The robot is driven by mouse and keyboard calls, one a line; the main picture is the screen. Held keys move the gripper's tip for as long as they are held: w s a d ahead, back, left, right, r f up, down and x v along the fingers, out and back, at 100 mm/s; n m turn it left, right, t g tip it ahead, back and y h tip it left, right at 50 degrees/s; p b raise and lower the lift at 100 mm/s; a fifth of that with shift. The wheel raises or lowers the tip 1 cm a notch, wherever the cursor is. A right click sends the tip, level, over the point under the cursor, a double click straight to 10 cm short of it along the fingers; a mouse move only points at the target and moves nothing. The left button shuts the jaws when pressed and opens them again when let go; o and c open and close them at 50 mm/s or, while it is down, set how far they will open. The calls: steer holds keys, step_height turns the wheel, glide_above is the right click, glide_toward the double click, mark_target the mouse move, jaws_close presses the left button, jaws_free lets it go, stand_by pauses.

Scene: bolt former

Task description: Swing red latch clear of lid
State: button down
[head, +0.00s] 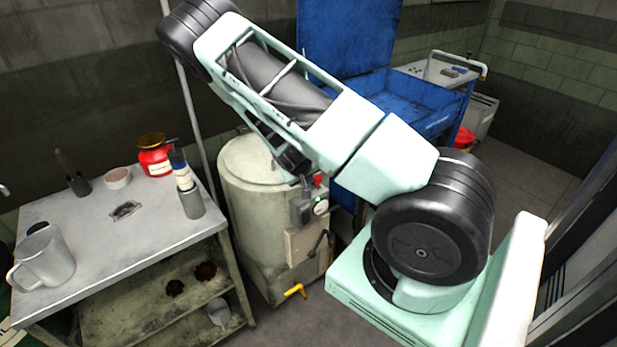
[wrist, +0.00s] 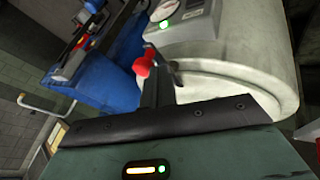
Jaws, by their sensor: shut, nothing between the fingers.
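The red latch (head: 318,181) shows as a small red part at the lid's front edge, above the control box on the drum-shaped machine. In the wrist view its red knob (wrist: 142,67) is beside the rim of the pale lid (wrist: 215,88). The lid (head: 252,158) lies flat on the machine in the head view. My gripper (head: 303,176) is shut and empty, low over the lid's front right edge, just left of the red latch. In the wrist view the dark fingers (wrist: 154,82) are close to the red knob. I cannot tell whether they touch it.
The control box (head: 310,207) with a dial is on the machine's front. A metal table (head: 130,235) on the left holds a mug (head: 45,258), a red tin (head: 155,158) and a bottle (head: 188,195). A blue bin (head: 410,105) stands behind my arm.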

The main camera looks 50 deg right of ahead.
steer(key=shift+s+d+n+t, duration=0.25)
steer(key=shift+n+t, duration=0.05)
steer(key=shift+n, duration=0.3)
steer(key=d+n+b, duration=0.1)
steer(key=s+d+n+t+y, duration=0.1)
steer(key=n, duration=0.1)
steer(key=shift+s+t+b, duration=0.1)
steer(key=shift+t+b, duration=0.2)
steer(key=shift+b, duration=0.05)
steer(key=w+d+n+t+y+p, duration=0.2)
steer(key=d+n+y, duration=0.5)
steer(key=n, duration=0.5)
steer(key=shift+d+n+t+p, duration=0.3)
steer(key=shift+d+n+p, duration=0.1)
steer(key=shift+d+p, duration=0.2)
steer(key=shift+d, duration=0.1)
